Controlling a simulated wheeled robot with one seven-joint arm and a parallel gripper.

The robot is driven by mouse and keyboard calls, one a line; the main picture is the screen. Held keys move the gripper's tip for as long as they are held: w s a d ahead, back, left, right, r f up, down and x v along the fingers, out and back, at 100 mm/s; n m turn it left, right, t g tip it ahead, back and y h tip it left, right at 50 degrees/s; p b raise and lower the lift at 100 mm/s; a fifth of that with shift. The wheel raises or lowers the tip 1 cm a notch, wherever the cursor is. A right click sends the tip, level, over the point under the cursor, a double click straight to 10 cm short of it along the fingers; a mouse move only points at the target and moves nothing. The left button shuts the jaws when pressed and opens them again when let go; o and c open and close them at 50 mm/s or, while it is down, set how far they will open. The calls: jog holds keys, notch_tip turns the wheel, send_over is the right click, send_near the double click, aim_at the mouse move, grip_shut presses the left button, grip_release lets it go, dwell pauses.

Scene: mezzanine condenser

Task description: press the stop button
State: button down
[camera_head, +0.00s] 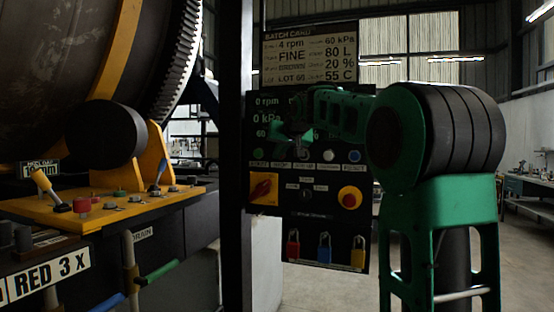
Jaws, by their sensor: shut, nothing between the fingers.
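The dark control panel (330,225) stands upright in the middle of the view. A row of small buttons crosses it: a green button (258,153) at the left, a white button (328,155) and a blue button (354,156) at the right. Their labels are too small to read surely, so I cannot tell which is marked stop. Lower right is a red mushroom button (350,197) on a yellow round. My gripper (297,143) is shut and empty. It overlaps the panel just above the button row, partly hiding the display; I cannot tell whether it touches.
A red rotary switch (263,187) on a yellow plate and several padlocks (325,248) are on the panel. A dark post (234,150) stands at its left. A yellow console (110,208) with levers and knobs lies left, below a large drum (70,60). Floor is open at right.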

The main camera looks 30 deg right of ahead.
jog(key=shift+s+a, duration=0.15)
jog(key=s+a, duration=0.1)
jog(key=a, duration=0.1)
jog(key=s+a, duration=0.2)
dwell(0.7)
dwell(0.7)
jog(key=s+a+f+g+y, duration=0.1)
jog(key=s+f+g, duration=0.3)
jog(key=s+f, duration=0.9)
jog(key=s+a+f+g+y, duration=0.1)
jog(key=s+a+f+g, duration=0.2)
jog(key=s+f, duration=1)
jog(key=s+a+f+g+y, duration=0.1)
jog(key=s+f+g, duration=0.4)
jog(key=s+f, duration=0.9)
jog(key=s+a, duration=0.1)
jog(key=s, duration=0.3)
jog(key=shift+s+a+m, duration=0.3)
jog(key=shift+a+m, duration=0.05)
jog(key=shift+m, duration=0.05)
